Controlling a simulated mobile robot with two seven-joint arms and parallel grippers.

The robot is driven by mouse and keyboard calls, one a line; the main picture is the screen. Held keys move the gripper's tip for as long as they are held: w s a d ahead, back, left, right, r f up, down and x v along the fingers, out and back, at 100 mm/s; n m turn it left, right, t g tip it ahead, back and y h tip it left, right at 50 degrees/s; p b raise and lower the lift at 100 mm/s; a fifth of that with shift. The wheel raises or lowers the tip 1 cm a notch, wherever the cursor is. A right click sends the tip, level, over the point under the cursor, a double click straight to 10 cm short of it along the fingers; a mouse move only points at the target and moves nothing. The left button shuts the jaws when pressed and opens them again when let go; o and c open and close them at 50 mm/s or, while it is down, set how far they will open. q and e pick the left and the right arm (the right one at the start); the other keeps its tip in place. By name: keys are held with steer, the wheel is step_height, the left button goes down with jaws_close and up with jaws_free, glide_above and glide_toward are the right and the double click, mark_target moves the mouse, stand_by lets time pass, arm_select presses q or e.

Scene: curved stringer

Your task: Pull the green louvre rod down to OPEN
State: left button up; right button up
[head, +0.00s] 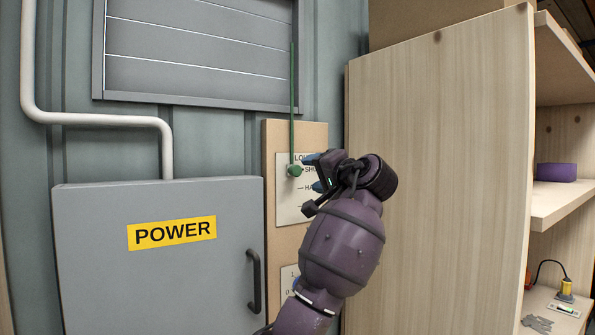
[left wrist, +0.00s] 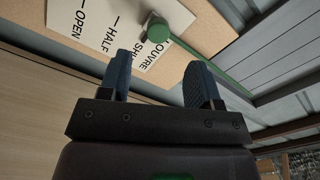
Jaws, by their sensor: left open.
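The green louvre rod (head: 292,100) hangs upright in front of the grey louvre (head: 195,45). Its round green knob (head: 294,170) is beside the top mark of the white label card (head: 291,205), near SHUT. In the left wrist view the knob (left wrist: 158,30) lies beyond the fingers, with HALF and OPEN marks farther left on the card (left wrist: 105,30). My left gripper (head: 311,172) is just right of the knob, over the card. In the left wrist view its two blue fingers (left wrist: 160,82) are apart with nothing between them. My right gripper is not in view.
A grey POWER cabinet (head: 160,270) with a black handle (head: 254,281) stands left of the card. A wooden shelf unit (head: 440,170) rises close on the right, holding a purple box (head: 556,172). A white pipe (head: 100,118) runs along the wall.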

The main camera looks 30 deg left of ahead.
mark_target(298, 171)
arm_select(q)
steer(key=p+x, duration=0.1)
steer(key=x, duration=0.8)
steer(key=shift+w+a, duration=0.2)
steer(key=shift+f, duration=0.1)
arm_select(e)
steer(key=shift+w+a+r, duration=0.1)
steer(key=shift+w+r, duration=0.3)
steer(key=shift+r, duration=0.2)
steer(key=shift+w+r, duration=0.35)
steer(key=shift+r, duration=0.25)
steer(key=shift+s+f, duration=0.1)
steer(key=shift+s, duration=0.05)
